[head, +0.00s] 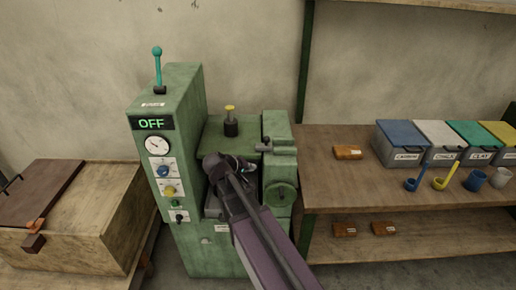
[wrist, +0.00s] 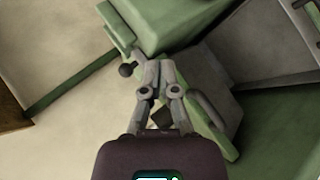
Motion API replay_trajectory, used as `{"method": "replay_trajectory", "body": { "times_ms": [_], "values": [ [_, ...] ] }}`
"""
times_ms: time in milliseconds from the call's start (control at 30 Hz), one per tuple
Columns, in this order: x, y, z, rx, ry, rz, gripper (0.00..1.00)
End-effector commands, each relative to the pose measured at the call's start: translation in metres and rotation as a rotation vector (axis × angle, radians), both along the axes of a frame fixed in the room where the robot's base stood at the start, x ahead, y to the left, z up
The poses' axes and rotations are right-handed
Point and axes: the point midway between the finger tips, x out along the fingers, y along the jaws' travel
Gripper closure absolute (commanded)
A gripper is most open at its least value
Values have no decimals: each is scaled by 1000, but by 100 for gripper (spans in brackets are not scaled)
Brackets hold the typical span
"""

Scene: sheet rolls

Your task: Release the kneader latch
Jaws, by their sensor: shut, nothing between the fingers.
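The kneader is a green machine (head: 185,110) with a lit OFF display (head: 152,124) on its control column. A small grey lever with a dark end (head: 263,148), which may be the latch, sticks out from the right-hand block. In the wrist view a dark round knob (wrist: 126,70) shows on a green block, just left of the fingertips. My gripper (head: 246,165) is in front of the kneader's middle, left of and below the lever. In the wrist view my gripper (wrist: 155,64) is shut and empty. Whether the fingertips touch the machine I cannot tell. My arm hides part of the kneader's front.
A wooden chest (head: 75,240) with a dark lid stands on the left. On the right, a wooden shelf (head: 340,190) carries lidded bins (head: 404,143), cups and scoops. A teal-knobbed lever (head: 157,68) rises from the control column. A yellow-topped knob (head: 230,120) stands behind my gripper.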

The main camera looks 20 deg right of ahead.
Motion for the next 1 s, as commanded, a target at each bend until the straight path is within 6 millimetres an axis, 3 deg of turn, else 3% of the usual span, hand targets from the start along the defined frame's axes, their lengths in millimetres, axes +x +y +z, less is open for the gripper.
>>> {"method": "replay_trajectory", "body": {
  "times_ms": [200, 500, 1000],
  "values": [
    [39, 12, 3, -201, -77, 87, 100],
    [75, 35, 19, -417, -156, 187, 100],
    [83, 43, 27, -481, -177, 218, 100]
  ]
}}
